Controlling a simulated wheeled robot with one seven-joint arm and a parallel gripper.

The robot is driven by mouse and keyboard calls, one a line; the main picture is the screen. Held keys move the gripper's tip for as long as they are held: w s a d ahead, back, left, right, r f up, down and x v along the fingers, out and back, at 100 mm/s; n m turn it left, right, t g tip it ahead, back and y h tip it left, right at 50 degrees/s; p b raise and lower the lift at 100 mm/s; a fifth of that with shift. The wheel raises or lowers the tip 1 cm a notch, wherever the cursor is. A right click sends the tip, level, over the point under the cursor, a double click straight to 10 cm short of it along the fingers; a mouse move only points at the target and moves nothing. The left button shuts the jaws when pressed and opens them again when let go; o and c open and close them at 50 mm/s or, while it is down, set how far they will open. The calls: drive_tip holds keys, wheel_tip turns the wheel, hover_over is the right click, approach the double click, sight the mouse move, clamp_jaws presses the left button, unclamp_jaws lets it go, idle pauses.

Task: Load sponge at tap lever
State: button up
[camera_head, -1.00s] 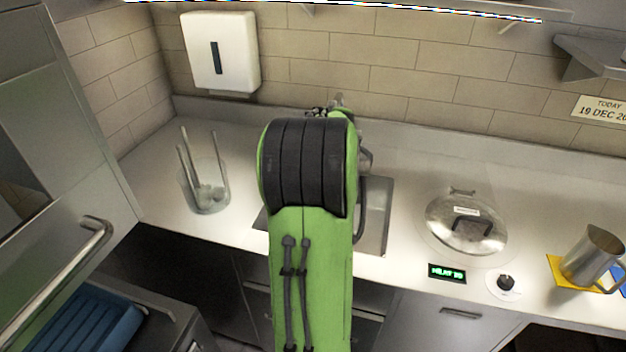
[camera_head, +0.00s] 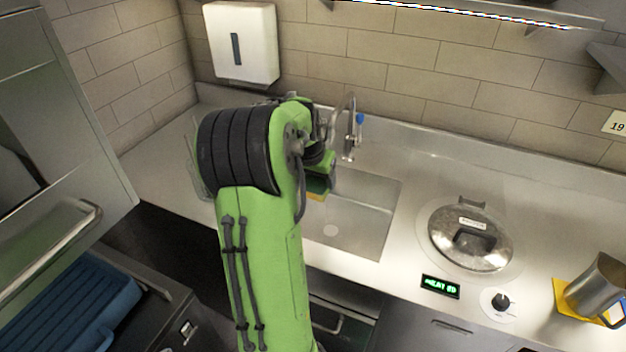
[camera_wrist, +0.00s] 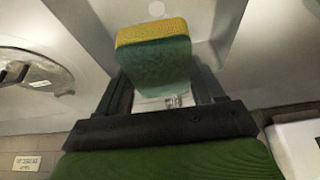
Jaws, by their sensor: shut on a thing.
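My gripper (camera_wrist: 162,90) is shut on a sponge (camera_wrist: 157,60), which has a dark green body and a yellow side. In the head view the sponge (camera_head: 316,187) shows partly beside my green arm, above the left part of the sink. The tap (camera_head: 349,130) stands at the back of the sink, with a blue-tipped lever (camera_head: 360,118) on its right side. The sponge is apart from the tap, in front of it and to its left. My arm hides most of the gripper in the head view.
The steel sink (camera_head: 375,205) lies in front of the tap. A lidded round well (camera_head: 470,237) is to its right, with a small display (camera_head: 440,287) and a knob (camera_head: 500,303). A steel jug (camera_head: 596,285) stands far right. My arm mostly hides a clear container at left.

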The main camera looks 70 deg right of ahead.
drive_tip(key=d+f+p, duration=0.1)
drive_tip(key=d+p, duration=0.3)
drive_tip(key=d, duration=0.4)
drive_tip(key=shift+w+d+f, duration=0.2)
drive_tip(key=shift+d+f, duration=0.2)
drive_tip(key=shift+d, duration=0.2)
drive_tip(key=shift+s, duration=0.1)
